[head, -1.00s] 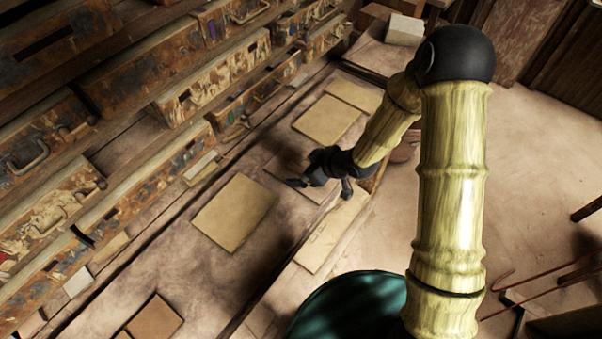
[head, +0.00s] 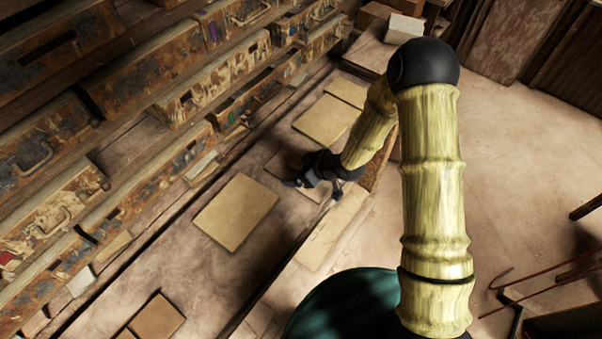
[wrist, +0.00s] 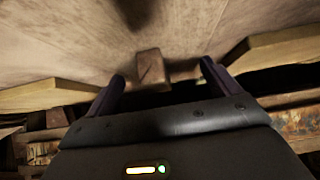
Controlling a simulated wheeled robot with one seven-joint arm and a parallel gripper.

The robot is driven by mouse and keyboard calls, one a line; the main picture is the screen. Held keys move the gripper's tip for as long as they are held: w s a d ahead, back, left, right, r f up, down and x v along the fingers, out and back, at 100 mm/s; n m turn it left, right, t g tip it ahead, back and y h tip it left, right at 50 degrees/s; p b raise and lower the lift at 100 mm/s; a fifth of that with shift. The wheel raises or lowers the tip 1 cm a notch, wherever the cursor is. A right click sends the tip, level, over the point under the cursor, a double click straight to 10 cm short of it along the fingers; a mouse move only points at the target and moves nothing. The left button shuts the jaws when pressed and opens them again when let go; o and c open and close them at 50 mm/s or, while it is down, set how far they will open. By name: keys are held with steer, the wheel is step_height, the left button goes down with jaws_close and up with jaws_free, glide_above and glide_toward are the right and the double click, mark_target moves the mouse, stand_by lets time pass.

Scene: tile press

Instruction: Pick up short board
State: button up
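My gripper (head: 303,184) is low over the bench, above a flat pale board (head: 282,172) that it partly hides. In the wrist view my gripper (wrist: 162,78) has its two dark fingers wide apart. A small brown wooden piece (wrist: 152,68) shows in the gap between them, with no finger touching it that I can see. I cannot tell for sure whether this piece is the short board. Other flat tan boards lie on the bench, one to the left (head: 236,211) and one behind (head: 326,120).
Worn drawers (head: 215,75) line the left side. A narrow board (head: 333,232) lies along the bench's right side. Brown tiles (head: 156,318) lie at the lower left. A pale block (head: 404,28) stands at the back. The floor to the right is mostly clear.

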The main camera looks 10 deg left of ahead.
mark_target(300, 168)
steer(key=c, duration=0.4)
steer(key=shift+r, duration=0.15)
step_height(300, 168, up, 10)
steer(key=shift+f+b, duration=0.1)
steer(key=shift+b, duration=0.25)
stand_by(0.5)
